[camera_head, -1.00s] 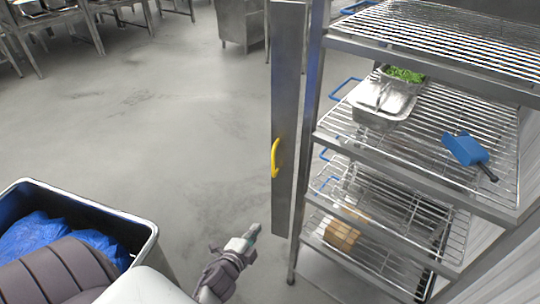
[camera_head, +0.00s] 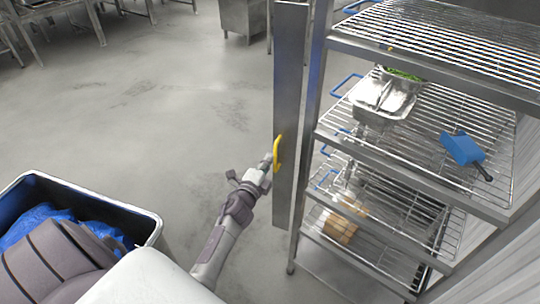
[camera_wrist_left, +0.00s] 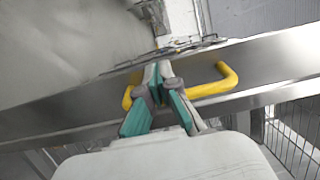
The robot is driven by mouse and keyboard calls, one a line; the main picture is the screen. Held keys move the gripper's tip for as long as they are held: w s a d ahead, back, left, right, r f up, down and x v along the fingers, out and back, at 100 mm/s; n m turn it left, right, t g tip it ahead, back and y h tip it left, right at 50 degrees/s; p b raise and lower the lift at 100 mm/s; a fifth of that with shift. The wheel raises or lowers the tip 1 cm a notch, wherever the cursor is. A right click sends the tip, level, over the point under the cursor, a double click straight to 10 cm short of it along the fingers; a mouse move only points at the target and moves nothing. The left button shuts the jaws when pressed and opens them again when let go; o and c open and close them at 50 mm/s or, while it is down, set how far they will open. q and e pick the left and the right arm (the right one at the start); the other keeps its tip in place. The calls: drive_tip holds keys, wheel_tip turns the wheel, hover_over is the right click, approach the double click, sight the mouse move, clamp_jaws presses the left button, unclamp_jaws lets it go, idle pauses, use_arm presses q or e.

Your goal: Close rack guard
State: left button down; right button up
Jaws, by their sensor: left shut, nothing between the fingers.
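The rack guard (camera_head: 289,90) is a tall, narrow steel panel standing at the left front edge of the rack (camera_head: 310,130), with a dark gap between them. Its yellow handle (camera_head: 279,150) is on the panel's left side. My left gripper (camera_head: 267,163) is right at the handle. In the left wrist view the gripper's fingers (camera_wrist_left: 157,75) are together and cross the middle of the yellow handle (camera_wrist_left: 222,82), hiding part of it. The steel guard (camera_wrist_left: 285,55) runs across behind. I cannot tell whether the fingers touch the handle. My right gripper is not in view.
A bin (camera_head: 150,222) with blue lining stands at the lower left. The floor (camera_head: 150,110) left of the guard is clear.

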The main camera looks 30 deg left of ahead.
use_arm(q)
drive_tip(key=shift+w+a, duration=0.15)
drive_tip(key=shift+w, duration=0.7)
drive_tip(key=shift+w, duration=0.1)
